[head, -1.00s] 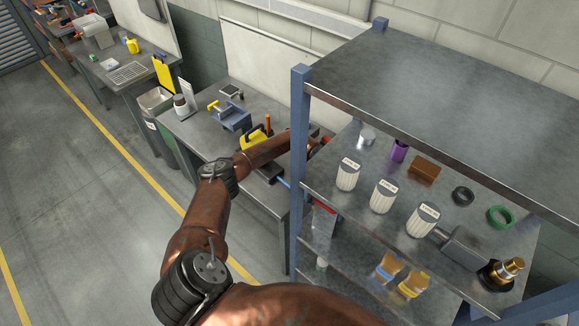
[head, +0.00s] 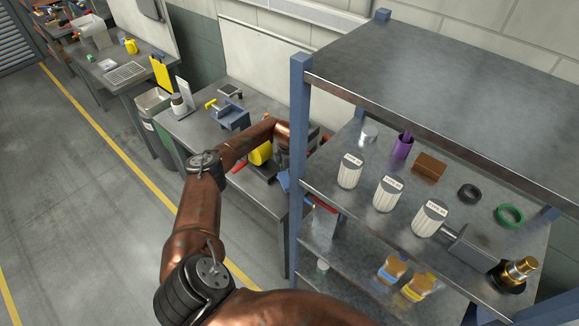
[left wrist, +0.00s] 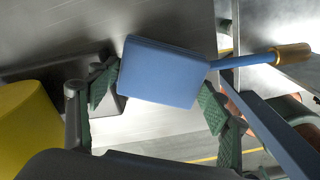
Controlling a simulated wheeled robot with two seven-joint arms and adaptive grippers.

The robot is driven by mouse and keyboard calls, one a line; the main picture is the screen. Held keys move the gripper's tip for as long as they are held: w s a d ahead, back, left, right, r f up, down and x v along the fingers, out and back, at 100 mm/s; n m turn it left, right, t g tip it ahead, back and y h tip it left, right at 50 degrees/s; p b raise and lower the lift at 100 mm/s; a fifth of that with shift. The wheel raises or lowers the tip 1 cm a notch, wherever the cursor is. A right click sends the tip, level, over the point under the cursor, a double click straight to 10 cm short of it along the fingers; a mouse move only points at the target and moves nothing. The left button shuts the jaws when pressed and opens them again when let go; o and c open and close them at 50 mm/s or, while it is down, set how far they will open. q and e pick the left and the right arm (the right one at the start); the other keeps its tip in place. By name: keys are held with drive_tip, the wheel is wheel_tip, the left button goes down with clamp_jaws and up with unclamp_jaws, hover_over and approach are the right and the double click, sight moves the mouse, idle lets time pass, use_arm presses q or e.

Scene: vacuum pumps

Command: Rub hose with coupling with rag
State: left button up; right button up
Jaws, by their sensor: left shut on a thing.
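A blue block-like folded cloth, apparently the rag (left wrist: 160,72), sits between the green-padded fingers of my left gripper (left wrist: 158,98) in the left wrist view. The gripper is shut on it. The hose with coupling (left wrist: 240,61) is a blue tube with a brass end. It runs right from behind the rag's edge; its other part is hidden. I cannot tell whether rag and hose touch. In the head view, my left gripper (head: 284,168) is over the bench's right end, with a bit of blue, apparently the rag (head: 284,182), below it. My right gripper is not in view.
The bench (head: 200,130) holds a blue vise-like tool (head: 234,117) and a yellow object (head: 260,153). A shelf unit with a blue post (head: 299,150) stands close right of the arm.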

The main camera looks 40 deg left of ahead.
use_arm(q)
wheel_tip(320, 180, up, 3)
drive_tip(key=shift+w+r, duration=0.1)
drive_tip(key=shift+r+p, duration=1.85)
drive_tip(key=shift+r, duration=0.9)
drive_tip(key=shift+f, duration=0.1)
